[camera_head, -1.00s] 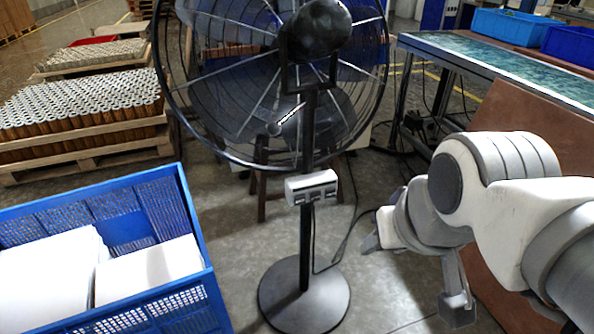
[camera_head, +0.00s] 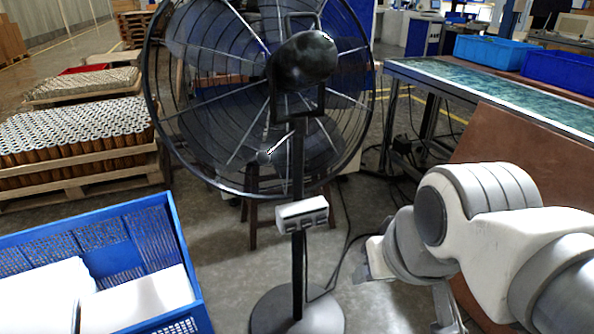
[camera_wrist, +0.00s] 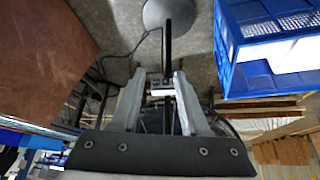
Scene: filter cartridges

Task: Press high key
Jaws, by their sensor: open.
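A black pedestal fan (camera_head: 262,100) stands in the middle of the head view, its back side toward me. A white control box (camera_head: 302,212) with a row of dark keys sits on its pole; the key labels are too small to read, so I cannot tell which is the high key. My gripper (camera_head: 366,262) is right of the box and a little lower, apart from it in the picture. In the wrist view my gripper (camera_wrist: 159,74) is open and empty, and the control box (camera_wrist: 162,92) shows between its fingers, farther off.
A blue crate (camera_head: 172,240) with white contents stands at the lower left. A brown board (camera_head: 510,140) and a long table (camera_head: 500,75) are on the right. A dark cable (camera_head: 343,255) runs beside the pole. Pallets of cartridges (camera_head: 75,135) stand at the back left.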

